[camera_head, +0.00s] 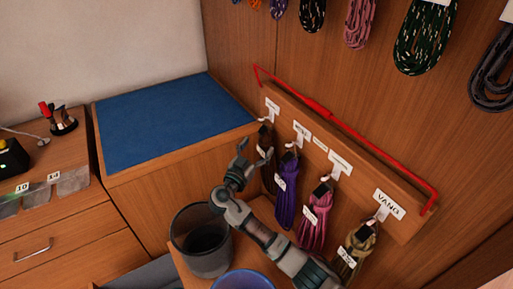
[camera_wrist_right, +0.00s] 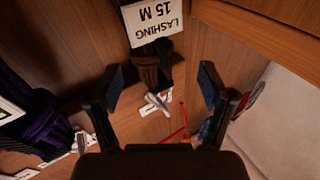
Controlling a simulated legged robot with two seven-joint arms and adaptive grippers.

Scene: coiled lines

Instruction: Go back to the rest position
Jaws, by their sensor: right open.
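My right gripper (camera_head: 254,153) is open, close in front of the first coil at the far left of the hanging rail. In the right wrist view its two fingers (camera_wrist_right: 160,84) stand apart with nothing held between them. The dark brown coil (camera_head: 267,142) hangs from its hook; in the wrist view it (camera_wrist_right: 148,68) shows beyond the fingers under a tag (camera_wrist_right: 153,20) reading "LASHING 15 M". I cannot tell whether a finger touches it. My left gripper is not in view.
A purple coil (camera_head: 286,190), a pink coil (camera_head: 314,222) and an olive coil (camera_head: 357,250) hang along the wooden rail (camera_head: 330,135). A dark bin (camera_head: 188,243) and a blue-rimmed container (camera_head: 243,280) stand below my arm. A blue-topped bench (camera_head: 165,115) lies left, clear.

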